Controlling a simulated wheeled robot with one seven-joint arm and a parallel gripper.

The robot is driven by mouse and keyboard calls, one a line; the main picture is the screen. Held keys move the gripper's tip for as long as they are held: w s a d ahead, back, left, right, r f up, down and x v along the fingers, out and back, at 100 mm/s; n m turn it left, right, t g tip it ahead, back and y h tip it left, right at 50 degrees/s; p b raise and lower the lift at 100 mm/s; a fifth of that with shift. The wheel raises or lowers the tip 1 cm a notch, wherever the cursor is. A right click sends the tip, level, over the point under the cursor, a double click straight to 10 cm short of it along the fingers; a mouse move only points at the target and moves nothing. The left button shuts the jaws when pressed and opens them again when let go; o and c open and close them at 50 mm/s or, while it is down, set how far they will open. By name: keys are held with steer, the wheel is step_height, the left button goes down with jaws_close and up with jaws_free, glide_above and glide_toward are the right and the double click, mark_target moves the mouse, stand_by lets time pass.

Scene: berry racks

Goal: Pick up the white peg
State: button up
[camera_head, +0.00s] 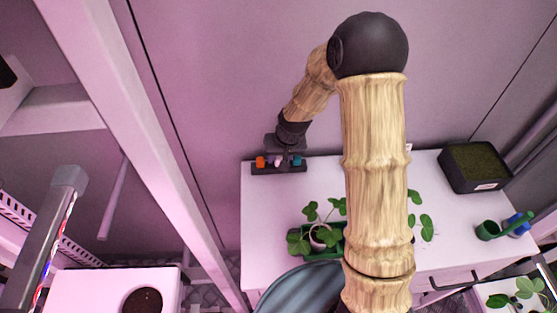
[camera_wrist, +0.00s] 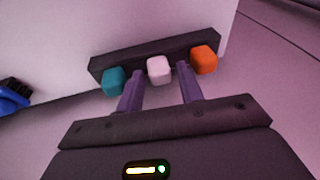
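The white peg (camera_wrist: 159,70) stands in the middle of a dark rack (camera_wrist: 150,48), between a teal peg (camera_wrist: 114,81) and an orange peg (camera_wrist: 204,59). In the head view, the white peg (camera_head: 277,161) looks pale and small on the rack (camera_head: 290,170) at the table's back left corner. My gripper (camera_wrist: 160,73) is open. In the wrist view its fingertips lie on either side of the white peg, with a gap to it on each side. Whether the fingers reach down to the peg's depth, I cannot tell. In the head view my gripper (camera_head: 285,149) is just above the rack.
The white table (camera_head: 320,180) holds a potted plant (camera_head: 318,236), partly behind my arm, a dark soil tray (camera_head: 474,167) and a green watering can (camera_head: 488,231). A white upright post (camera_head: 150,130) stands to the left. A wall rises behind the rack.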

mark_target(280, 159)
stand_by(0.4)
steer(key=c, duration=0.8)
step_height(280, 159, up, 10)
steer(key=b, duration=0.1)
stand_by(0.6)
